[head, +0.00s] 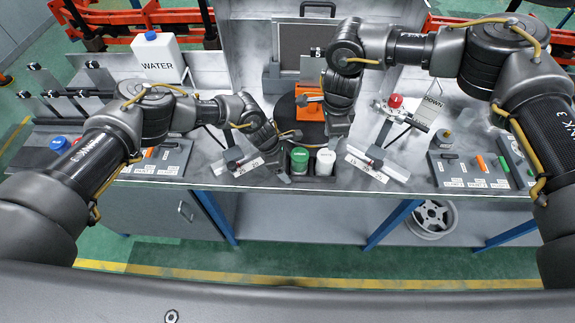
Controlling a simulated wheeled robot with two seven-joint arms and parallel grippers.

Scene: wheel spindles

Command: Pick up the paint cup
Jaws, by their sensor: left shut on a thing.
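A green-topped paint cup (299,160) stands at the front middle of the bench, in a dark holder. My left gripper (290,158) reaches in from the left and is shut on the green cup, with a finger at its left side. A white cup (325,162) stands just right of the green one. My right gripper (335,142) points down just above and behind the white cup. Its fingers are too small and dark to tell whether they are open or shut.
Labelled plates (378,163) lie right of the cups. A tray of coloured pieces (470,170) is further right. A white WATER container (158,56) stands back left, and an orange fixture (311,108) is behind the cups. The bench's front edge is close to the cups.

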